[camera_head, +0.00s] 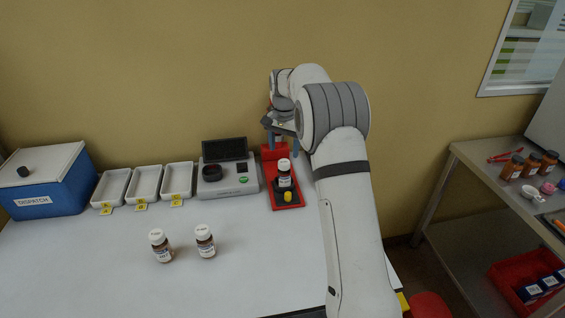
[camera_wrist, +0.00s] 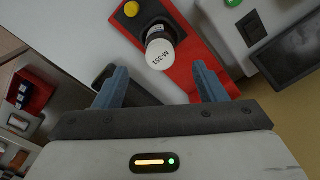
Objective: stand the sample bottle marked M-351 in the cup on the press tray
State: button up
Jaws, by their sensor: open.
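The sample bottle (camera_wrist: 160,56), its white cap marked M-351, stands on the red press tray (camera_wrist: 186,78) in the wrist view. The dark cup (camera_wrist: 150,24) is around its lower part. In the head view the bottle (camera_head: 284,172) looks upright on the red tray (camera_head: 299,192). My gripper (camera_wrist: 160,76) is open and empty, its blue fingers apart with the cap beyond and between them in the picture. In the head view my gripper (camera_head: 282,138) is above and behind the bottle, clear of it. The bottle's base is hidden inside the cup.
A yellow button (camera_head: 288,197) is at the tray's front. Left of it are a grey instrument (camera_head: 245,178), several white trays (camera_head: 146,183) and a blue dispatch box (camera_head: 50,185). Two other bottles (camera_head: 161,246) (camera_head: 205,242) stand on the table, with free room around them.

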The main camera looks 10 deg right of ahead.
notch_tip(320, 180, up, 3)
jog(key=s+r+n+t, duration=0.15)
jog(key=s+r, duration=0.35)
jog(key=s, duration=0.5)
jog(key=s+r+n, duration=0.3)
jog(key=s+r, duration=0.1)
jog(key=s, duration=0.7)
jog(key=s+f+n+t, duration=0.1)
jog(key=s+f, duration=0.1)
jog(key=s, duration=0.8)
jog(key=s+f+n, duration=0.2)
jog(key=s+f, duration=0.1)
jog(key=s, duration=0.7)
jog(key=shift+t, duration=0.35)
